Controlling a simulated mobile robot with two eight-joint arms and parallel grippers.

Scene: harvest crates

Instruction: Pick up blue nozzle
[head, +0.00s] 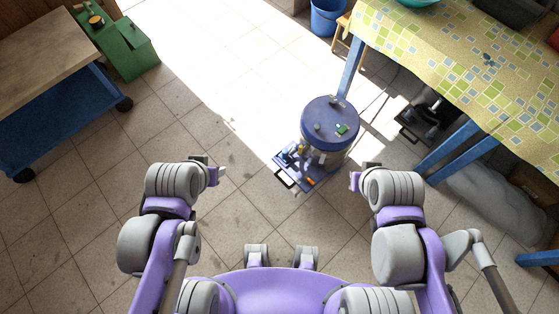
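A small dark blue object (489,60) lies on the patterned tablecloth at the upper right. It may be the blue nozzle, but it is too small to tell. Other tiny items lie on top of the blue drum (330,108) in the middle, and none is clearly a nozzle. My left gripper (217,175) is over the floor, left of the drum. My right gripper (355,180) is below and right of the drum, well away from the table. Both are seen small and from above, so their finger gap does not show. Nothing is visible in either.
A blue tray (293,182) with tools lies on the floor by the drum. The cloth-covered table (400,25) has blue legs. A blue cart (50,125) and a green box (125,45) stand at the left.

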